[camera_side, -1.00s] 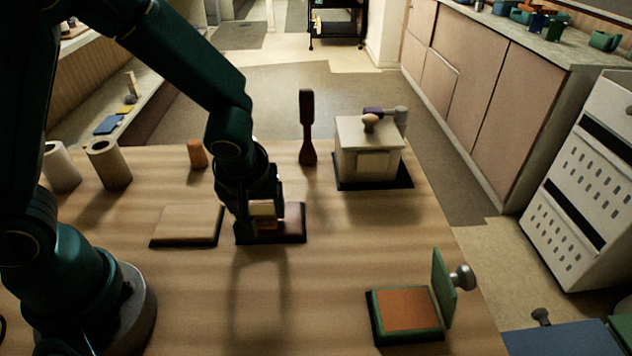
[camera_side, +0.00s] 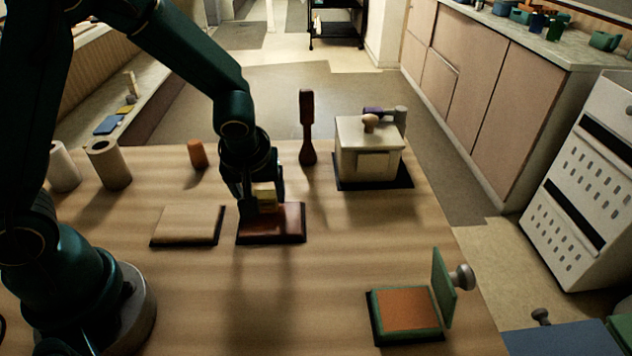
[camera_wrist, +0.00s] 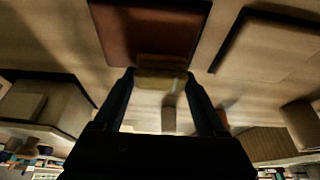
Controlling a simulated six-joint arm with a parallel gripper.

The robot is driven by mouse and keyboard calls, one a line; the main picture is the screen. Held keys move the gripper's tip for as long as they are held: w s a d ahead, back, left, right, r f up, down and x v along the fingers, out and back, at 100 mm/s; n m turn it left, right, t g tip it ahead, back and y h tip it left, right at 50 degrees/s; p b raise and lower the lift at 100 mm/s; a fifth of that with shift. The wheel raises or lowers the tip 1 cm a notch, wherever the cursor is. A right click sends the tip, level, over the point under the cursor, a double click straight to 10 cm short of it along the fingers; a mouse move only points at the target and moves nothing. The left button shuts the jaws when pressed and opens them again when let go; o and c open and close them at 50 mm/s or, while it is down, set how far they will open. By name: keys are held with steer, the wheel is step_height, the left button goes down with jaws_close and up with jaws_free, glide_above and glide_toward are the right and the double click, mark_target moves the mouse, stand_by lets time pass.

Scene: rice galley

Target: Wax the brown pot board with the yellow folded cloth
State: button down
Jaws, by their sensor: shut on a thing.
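The brown pot board (camera_side: 275,226) lies flat on the table on a dark base, with a reddish-brown top. It also fills the top middle of the wrist view (camera_wrist: 148,32). My gripper (camera_side: 262,203) is shut on the yellow folded cloth (camera_side: 266,195), pointing down at the board's far edge. In the wrist view the cloth (camera_wrist: 161,78) sits between my fingertips and overlaps the board's edge. I cannot tell whether the cloth is pressing on the board or just above it.
A pale tan board (camera_side: 187,224) lies just left of the brown one. A dark upright brush-like tool (camera_side: 307,130) and a pale box with a knob (camera_side: 368,150) stand behind. A green-framed orange pad (camera_side: 406,309) is front right. An orange cylinder (camera_side: 197,154) stands back left. The front middle is clear.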

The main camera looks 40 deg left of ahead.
mark_target(291, 220)
steer(key=shift+s+d+f, duration=0.15)
steer(key=shift+s+d, duration=1.2)
steer(key=shift+s, duration=0.1)
steer(key=shift+s+d, duration=0.1)
steer(key=shift+r, duration=0.85)
steer(key=shift+w+d+r, duration=0.25)
steer(key=shift+w+d, duration=0.6)
steer(key=shift+d, duration=0.25)
steer(key=shift+w+d+r, duration=0.25)
steer(key=shift+w+d, duration=0.6)
steer(key=shift+d, duration=0.2)
steer(key=shift+a+f, duration=0.1)
steer(key=shift+f, duration=0.35)
steer(key=shift+f, duration=0.75)
